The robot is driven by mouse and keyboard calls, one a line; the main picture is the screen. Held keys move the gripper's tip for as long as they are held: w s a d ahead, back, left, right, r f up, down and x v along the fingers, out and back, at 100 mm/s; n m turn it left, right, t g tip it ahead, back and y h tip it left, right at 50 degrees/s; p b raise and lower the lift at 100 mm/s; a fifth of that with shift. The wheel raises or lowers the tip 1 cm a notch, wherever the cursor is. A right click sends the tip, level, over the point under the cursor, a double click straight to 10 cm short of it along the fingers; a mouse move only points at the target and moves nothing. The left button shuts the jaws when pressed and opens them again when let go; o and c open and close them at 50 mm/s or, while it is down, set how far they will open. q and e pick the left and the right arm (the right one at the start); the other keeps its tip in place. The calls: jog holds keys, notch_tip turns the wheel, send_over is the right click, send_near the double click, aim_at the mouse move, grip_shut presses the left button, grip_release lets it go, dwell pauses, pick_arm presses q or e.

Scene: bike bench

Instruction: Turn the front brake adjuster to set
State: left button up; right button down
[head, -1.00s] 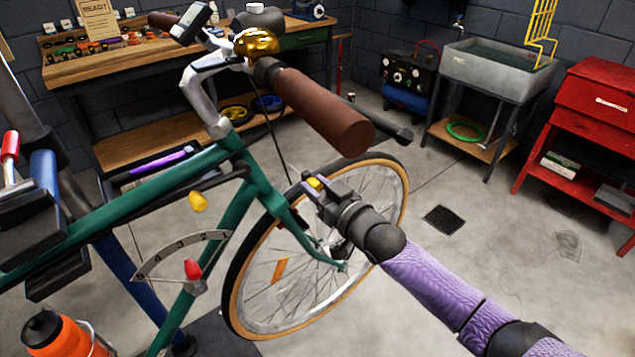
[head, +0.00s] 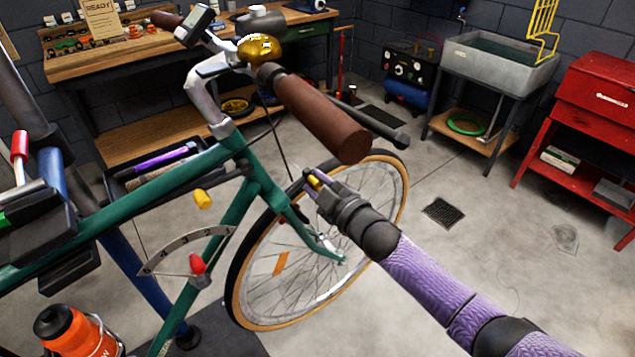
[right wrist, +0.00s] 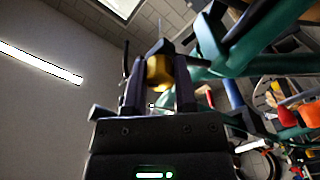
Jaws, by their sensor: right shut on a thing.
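My right gripper (head: 314,185) reaches in from the lower right on a purple arm, beside the front wheel (head: 375,190) of the green bike. Its fingers are shut on a small yellow-gold piece, the front brake adjuster (head: 315,181). In the right wrist view the gold adjuster (right wrist: 159,72) sits between the two dark fingers (right wrist: 158,85), which hide its sides. The front brake itself is hard to make out behind the gripper. My left gripper is in neither view.
The brown handlebar grip (head: 323,122) hangs just above my right gripper. A gold bell (head: 258,48) sits on the handlebar. A curved scale (head: 187,240) with a red pointer (head: 198,264) and a yellow knob (head: 203,198) lie near the frame.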

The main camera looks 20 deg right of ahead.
jog(key=shift+f+n, duration=0.1)
jog(key=shift+n, duration=0.7)
jog(key=shift+c, duration=2)
grip_release()
jog(key=p+v, duration=0.2)
jog(key=v, duration=0.8)
